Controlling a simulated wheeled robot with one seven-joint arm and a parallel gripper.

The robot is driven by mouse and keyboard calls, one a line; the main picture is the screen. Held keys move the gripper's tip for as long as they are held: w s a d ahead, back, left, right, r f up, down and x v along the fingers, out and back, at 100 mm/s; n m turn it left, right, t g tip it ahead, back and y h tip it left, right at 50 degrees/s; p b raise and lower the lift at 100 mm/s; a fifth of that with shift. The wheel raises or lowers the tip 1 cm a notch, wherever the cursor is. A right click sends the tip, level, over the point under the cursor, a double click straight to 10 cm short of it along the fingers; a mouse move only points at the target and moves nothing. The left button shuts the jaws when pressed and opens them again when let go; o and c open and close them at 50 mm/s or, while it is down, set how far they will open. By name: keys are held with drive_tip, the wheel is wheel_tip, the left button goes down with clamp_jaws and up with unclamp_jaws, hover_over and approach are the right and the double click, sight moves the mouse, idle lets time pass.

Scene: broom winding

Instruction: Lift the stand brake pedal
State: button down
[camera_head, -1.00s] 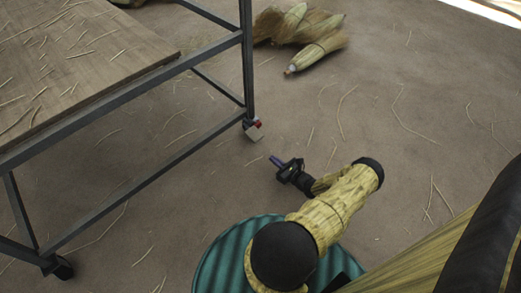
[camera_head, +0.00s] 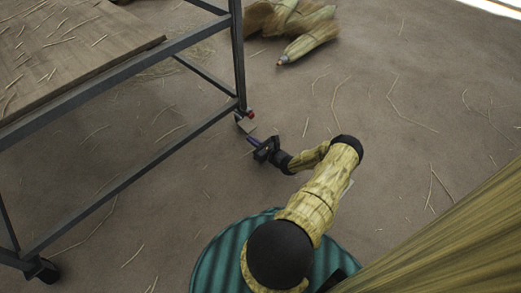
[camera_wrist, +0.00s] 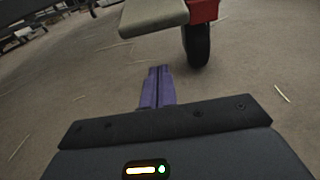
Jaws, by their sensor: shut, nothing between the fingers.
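The stand brake pedal (camera_head: 245,126) is a pale flat plate at the foot of the stand's near right leg, beside a red part on the caster. In the wrist view the pedal (camera_wrist: 154,14) is at the top, with the red housing and the dark caster wheel (camera_wrist: 197,45) to its right. My gripper (camera_head: 249,139) is low over the floor, just in front of the pedal. Its purple fingers (camera_wrist: 158,72) are together and empty, pointing toward the pedal, and look slightly below and apart from it.
The stand (camera_head: 238,62) has a dark metal frame and a wooden top (camera_head: 75,50) strewn with straw. Another caster (camera_head: 47,271) is at lower left. Broom bundles (camera_head: 308,42) lie on the floor behind. The floor right of my arm is open, with scattered straws.

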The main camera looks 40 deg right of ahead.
sight(244, 122)
drive_tip(key=shift+s+d+r+b, duration=0.15)
drive_tip(key=shift+r+b, duration=0.25)
drive_tip(key=shift+r, duration=0.6)
drive_tip(key=shift+s+a+r+b, duration=0.15)
drive_tip(key=shift+r+b, duration=0.25)
drive_tip(key=shift+r, duration=0.6)
drive_tip(key=shift+d, duration=0.15)
drive_tip(key=shift+s+r+p, duration=0.1)
drive_tip(key=shift+r+p, duration=0.05)
drive_tip(key=shift+p, duration=0.3)
